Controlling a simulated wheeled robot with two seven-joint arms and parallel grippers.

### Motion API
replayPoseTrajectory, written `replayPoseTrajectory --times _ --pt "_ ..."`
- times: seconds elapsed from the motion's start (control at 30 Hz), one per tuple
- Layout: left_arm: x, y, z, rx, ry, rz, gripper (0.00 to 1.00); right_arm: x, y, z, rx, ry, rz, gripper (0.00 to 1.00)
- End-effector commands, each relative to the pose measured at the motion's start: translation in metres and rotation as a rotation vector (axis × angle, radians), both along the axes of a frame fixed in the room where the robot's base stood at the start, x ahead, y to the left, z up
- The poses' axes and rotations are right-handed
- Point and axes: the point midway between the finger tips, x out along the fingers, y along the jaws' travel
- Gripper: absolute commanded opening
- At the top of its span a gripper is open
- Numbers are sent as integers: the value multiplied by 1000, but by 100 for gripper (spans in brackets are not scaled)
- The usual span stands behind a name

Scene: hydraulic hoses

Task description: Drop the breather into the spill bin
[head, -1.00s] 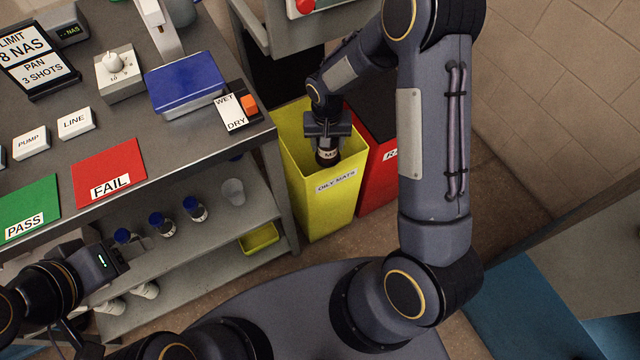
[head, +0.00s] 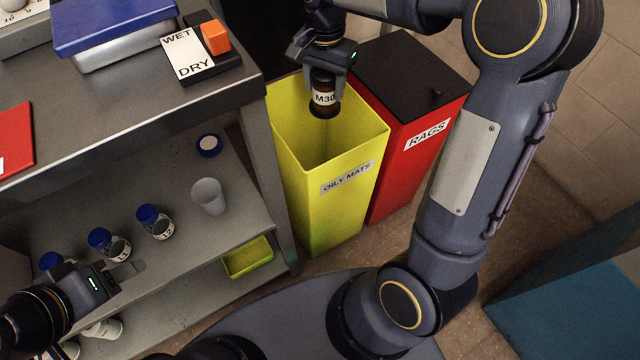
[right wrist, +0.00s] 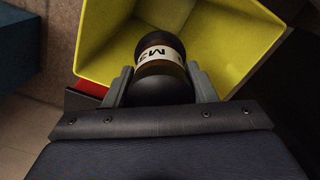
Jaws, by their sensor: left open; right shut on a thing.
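The breather (head: 323,97) is a dark cylinder with a white band reading M30. My right gripper (head: 322,70) is shut on its upper part and holds it upright over the open mouth of a yellow bin (head: 322,215) labelled OILY MATS. In the right wrist view the breather (right wrist: 160,52) sits between the two fingers of my right gripper (right wrist: 160,85), with the yellow bin (right wrist: 225,60) around and below it. My left gripper (head: 110,278) is open at the lower left, near the shelf bottles; its fingers are partly hard to make out. No bin in view is labelled spill.
A red bin (head: 400,150) labelled RAGS with a black lid stands right of the yellow bin. The bench (head: 110,110) and its lower shelf (head: 255,205), with several blue-capped bottles, a cup (head: 208,196) and a small yellow tray (head: 247,258), are to the left.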

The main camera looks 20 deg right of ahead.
Motion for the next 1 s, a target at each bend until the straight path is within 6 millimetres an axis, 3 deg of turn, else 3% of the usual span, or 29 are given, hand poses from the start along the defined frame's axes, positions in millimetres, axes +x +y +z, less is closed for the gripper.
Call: replayPoseTrajectory --times 0.27,0.7,1.0 --pt "0 0 -15 0 0 0 47 -2 0 -9 3 0 -12 22" --pt "0 0 -63 0 0 0 47 -2 0 -57 2 -1 -12 22" --pt "0 0 -64 0 0 0 47 -2 0 -59 2 -1 -12 22"
